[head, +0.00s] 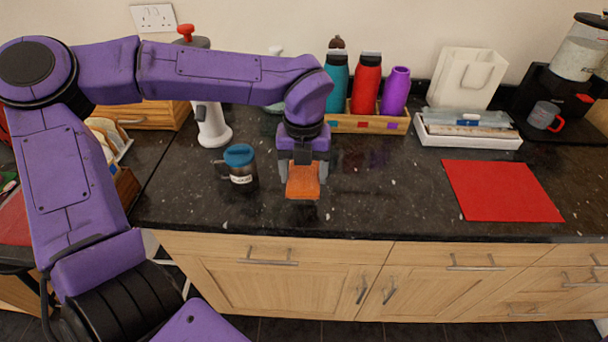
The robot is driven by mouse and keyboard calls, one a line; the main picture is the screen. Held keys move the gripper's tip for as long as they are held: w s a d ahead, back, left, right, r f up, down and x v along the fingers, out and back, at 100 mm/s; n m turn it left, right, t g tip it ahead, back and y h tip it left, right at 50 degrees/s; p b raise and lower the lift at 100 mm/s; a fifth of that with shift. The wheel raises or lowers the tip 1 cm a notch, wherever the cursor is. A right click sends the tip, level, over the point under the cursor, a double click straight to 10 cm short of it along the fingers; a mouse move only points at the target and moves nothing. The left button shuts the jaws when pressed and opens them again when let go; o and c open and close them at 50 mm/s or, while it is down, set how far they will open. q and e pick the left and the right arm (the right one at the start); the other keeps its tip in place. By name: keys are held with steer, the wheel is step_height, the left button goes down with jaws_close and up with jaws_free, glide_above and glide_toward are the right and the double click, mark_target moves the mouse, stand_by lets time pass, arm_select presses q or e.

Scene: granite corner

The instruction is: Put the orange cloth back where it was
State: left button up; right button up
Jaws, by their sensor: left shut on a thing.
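The orange cloth (303,184) is a small folded piece between the fingers of my left gripper (303,178), in the middle of the head view. My left gripper points down and is shut on the cloth, near the front part of the dark granite counter (400,210). I cannot tell whether the cloth touches the counter. My right gripper is not in view.
A jar with a blue lid (240,166) stands just left of the gripper. Behind is a wooden box (368,123) with several bottles. A red mat (502,190) lies to the right, and a white tray (468,140) behind it. Counter between is clear.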

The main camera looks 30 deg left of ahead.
mark_target(303, 181)
arm_select(q)
steer(key=f, duration=0.2)
steer(key=w+a+f, duration=0.1)
steer(key=f, duration=0.1)
steer(key=w+f, duration=0.1)
steer(key=f, duration=0.1)
steer(key=shift+w+a+p, duration=0.1)
steer(key=shift+a+p, duration=0.25)
steer(key=shift+w+f, duration=0.1)
steer(key=shift+f, duration=0.25)
steer(key=shift+f, duration=0.2)
steer(key=o, duration=1)
step_height(303, 181, up, 13)
steer(key=shift+f+b, duration=0.2)
steer(key=shift+b, duration=0.25)
